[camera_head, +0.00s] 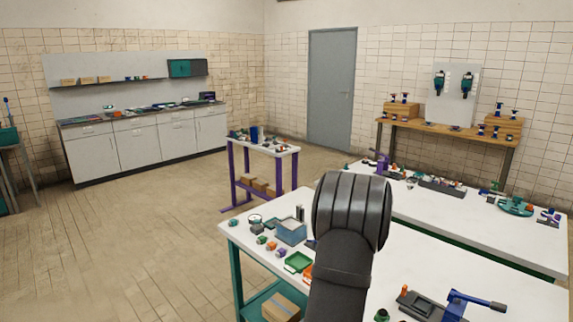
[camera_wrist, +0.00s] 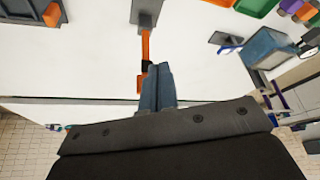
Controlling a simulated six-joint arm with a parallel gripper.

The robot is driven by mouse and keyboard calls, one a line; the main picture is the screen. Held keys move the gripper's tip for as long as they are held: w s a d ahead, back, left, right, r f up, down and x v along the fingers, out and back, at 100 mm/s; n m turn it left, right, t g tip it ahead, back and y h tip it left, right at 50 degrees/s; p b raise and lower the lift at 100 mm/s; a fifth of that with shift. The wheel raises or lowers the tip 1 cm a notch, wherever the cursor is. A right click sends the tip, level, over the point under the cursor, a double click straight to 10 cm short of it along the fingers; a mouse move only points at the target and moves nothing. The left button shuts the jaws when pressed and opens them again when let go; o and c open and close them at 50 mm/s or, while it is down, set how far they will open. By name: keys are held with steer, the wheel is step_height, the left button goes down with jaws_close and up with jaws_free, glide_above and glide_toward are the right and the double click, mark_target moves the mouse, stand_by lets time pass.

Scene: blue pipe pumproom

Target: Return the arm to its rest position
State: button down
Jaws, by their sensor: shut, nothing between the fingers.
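My gripper (camera_wrist: 158,72) shows in the wrist view with its two blue-grey fingers together and nothing between them. The fingers point up the picture over the white bench top (camera_wrist: 85,65). An orange-and-black part (camera_wrist: 145,48) lies just beyond the fingertips; I cannot tell whether they touch it. In the head view, my dark arm rises over the white workbench (camera_head: 420,265) and the gripper itself is hidden.
A blue bin (camera_head: 290,232), a green tray (camera_head: 298,262) and small parts stand on the bench left of my arm. A blue-handled tool (camera_head: 475,300) is at the right. A second white bench (camera_head: 450,215) stands behind. The floor at left is clear.

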steer(key=x, duration=0.3)
steer(key=d+x, duration=0.1)
steer(key=x, duration=0.1)
steer(key=shift+s+f, duration=0.2)
steer(key=shift+f, duration=0.05)
steer(key=shift+r, duration=0.1)
steer(key=w+a+v, duration=0.1)
steer(key=v, duration=0.5)
step_height(320, 180, down, 5)
steer(key=w+d, duration=0.1)
steer(key=d, duration=0.1)
steer(key=s+a, duration=0.3)
steer(key=a, duration=0.1)
step_height(320, 180, up, 8)
steer(key=shift+d+r, duration=0.15)
steer(key=shift+r, duration=0.05)
